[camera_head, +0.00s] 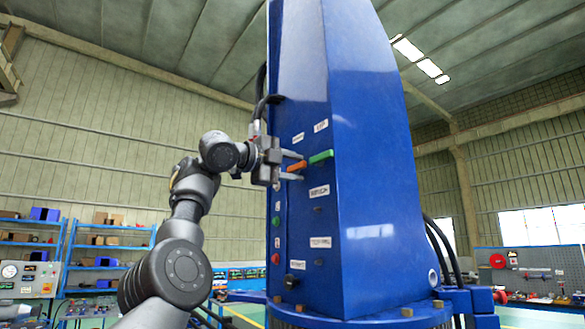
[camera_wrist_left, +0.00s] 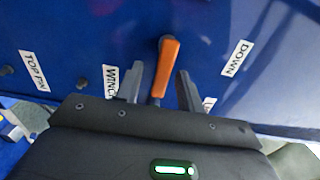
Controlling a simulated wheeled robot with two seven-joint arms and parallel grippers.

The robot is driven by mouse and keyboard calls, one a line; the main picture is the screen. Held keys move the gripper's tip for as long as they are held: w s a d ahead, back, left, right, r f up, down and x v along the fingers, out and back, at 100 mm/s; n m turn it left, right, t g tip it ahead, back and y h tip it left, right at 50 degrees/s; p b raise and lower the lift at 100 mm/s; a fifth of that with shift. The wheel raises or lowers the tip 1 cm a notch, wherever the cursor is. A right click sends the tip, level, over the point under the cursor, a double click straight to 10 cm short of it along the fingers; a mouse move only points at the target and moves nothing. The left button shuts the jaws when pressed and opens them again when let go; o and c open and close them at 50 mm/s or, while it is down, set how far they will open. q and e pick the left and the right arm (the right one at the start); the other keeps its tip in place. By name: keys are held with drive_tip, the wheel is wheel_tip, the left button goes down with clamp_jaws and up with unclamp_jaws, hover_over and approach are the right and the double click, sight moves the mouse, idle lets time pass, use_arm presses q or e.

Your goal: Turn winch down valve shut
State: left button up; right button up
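The winch down valve has an orange lever handle (camera_head: 297,166) on the blue crane column (camera_head: 365,120), near the DOWN label (camera_head: 298,138). My left gripper (camera_head: 290,165) is at the handle. In the left wrist view the orange handle (camera_wrist_left: 165,66) lies between the two fingers of my left gripper (camera_wrist_left: 160,78), with a gap on each side, so the fingers are open around it. The DOWN label also shows in the left wrist view (camera_wrist_left: 236,58). A green lever handle (camera_head: 321,157) sits just right of the orange one, near the UP label (camera_head: 321,126). My right gripper is out of view.
Below the levers are a WINCH label (camera_head: 319,191), a green button (camera_head: 276,221) and a red button (camera_head: 275,258). A black hose (camera_head: 262,100) runs along the column's left edge, close to my left wrist. Blue shelves (camera_head: 105,245) stand far back left.

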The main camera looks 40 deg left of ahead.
use_arm(q)
drive_tip(key=shift+s, duration=0.1)
drive_tip(key=shift+s+a, duration=0.1)
drive_tip(key=shift+s, duration=0.1)
drive_tip(key=b+v, duration=0.4)
drive_tip(key=v, duration=0.6)
drive_tip(key=shift+s, duration=0.1)
